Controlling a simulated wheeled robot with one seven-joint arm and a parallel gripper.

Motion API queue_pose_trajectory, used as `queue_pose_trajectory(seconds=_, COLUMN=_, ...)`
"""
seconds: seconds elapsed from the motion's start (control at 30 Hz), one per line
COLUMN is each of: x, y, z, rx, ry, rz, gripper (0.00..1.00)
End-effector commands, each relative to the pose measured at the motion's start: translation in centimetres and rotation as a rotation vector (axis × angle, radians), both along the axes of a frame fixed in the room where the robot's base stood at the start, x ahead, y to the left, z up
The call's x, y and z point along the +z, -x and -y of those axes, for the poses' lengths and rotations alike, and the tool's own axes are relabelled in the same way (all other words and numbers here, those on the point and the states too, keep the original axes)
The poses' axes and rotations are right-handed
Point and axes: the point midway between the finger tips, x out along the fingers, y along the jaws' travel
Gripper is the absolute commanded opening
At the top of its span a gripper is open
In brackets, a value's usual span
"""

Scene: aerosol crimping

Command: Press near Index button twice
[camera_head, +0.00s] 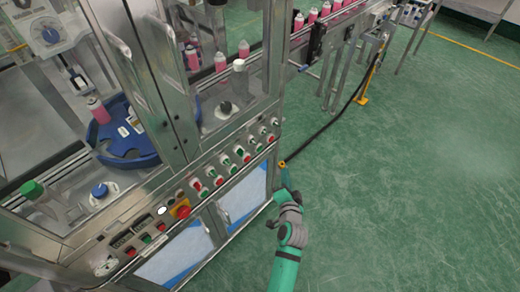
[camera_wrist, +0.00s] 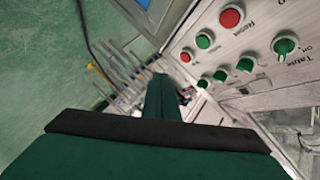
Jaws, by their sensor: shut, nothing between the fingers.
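The control panel runs along the front of the machine, with a row of red and green buttons (camera_head: 221,168) in the head view. In the wrist view I see a large red button (camera_wrist: 231,18), green buttons (camera_wrist: 205,40) and a green knob (camera_wrist: 285,45) on a metal panel. The labels are tilted and mostly too small to read, so I cannot tell which button is Index. My gripper (camera_head: 285,178) is beside the machine's right front corner, to the right of the buttons and apart from them. Its closed dark green fingers (camera_wrist: 163,98) are empty in the wrist view.
A red emergency button (camera_head: 182,209) sits at the panel's lower left. Glass doors and metal frames stand above the panel. A black hose (camera_head: 335,120) crosses toward the machine's corner. A conveyor with pink cans (camera_head: 312,15) extends at the back. Green floor (camera_head: 420,180) is clear on the right.

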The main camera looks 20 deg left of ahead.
Motion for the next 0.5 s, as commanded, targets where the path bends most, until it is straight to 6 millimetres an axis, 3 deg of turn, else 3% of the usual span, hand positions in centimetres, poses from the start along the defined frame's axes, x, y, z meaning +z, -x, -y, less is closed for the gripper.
queue_pose_trajectory(seconds=0.13, x=0.82, y=-1.4, z=-1.23, rx=0.017, ry=-0.037, rz=-0.009, gripper=0.0)
queue_pose_trajectory(seconds=0.5, x=0.9, y=-1.55, z=-1.43, rx=0.02, ry=-0.042, rz=-0.01, gripper=0.0)
